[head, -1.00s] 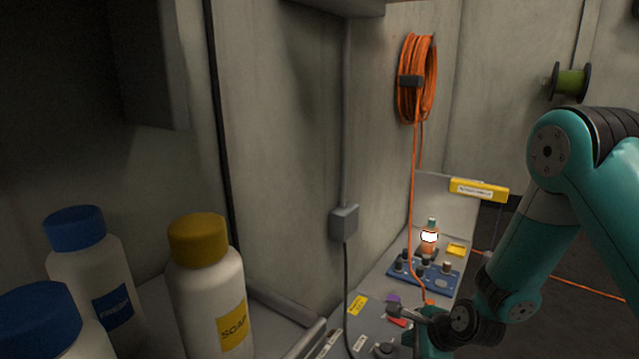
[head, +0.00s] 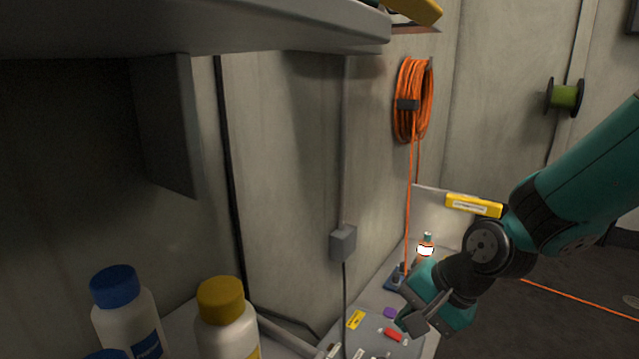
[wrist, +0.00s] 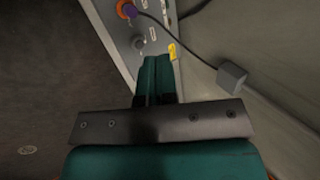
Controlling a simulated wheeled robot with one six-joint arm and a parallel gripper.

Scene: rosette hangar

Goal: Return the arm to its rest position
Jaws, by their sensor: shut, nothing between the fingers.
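My gripper (wrist: 155,75) shows in the wrist view with its two teal fingers side by side, closed together with nothing between them. In the head view my arm comes in from the right edge, bends at the dark wrist joint, and its lower end hangs over the right part of the workbench (head: 375,335). The fingertips are hard to make out in the head view. The arm hides part of the bench and the blue rack (head: 395,280).
White bottles with a blue cap (head: 117,285) and a yellow cap (head: 221,300) stand at lower left. A grey shelf (head: 250,30) overhangs at the top. Open floor lies right.

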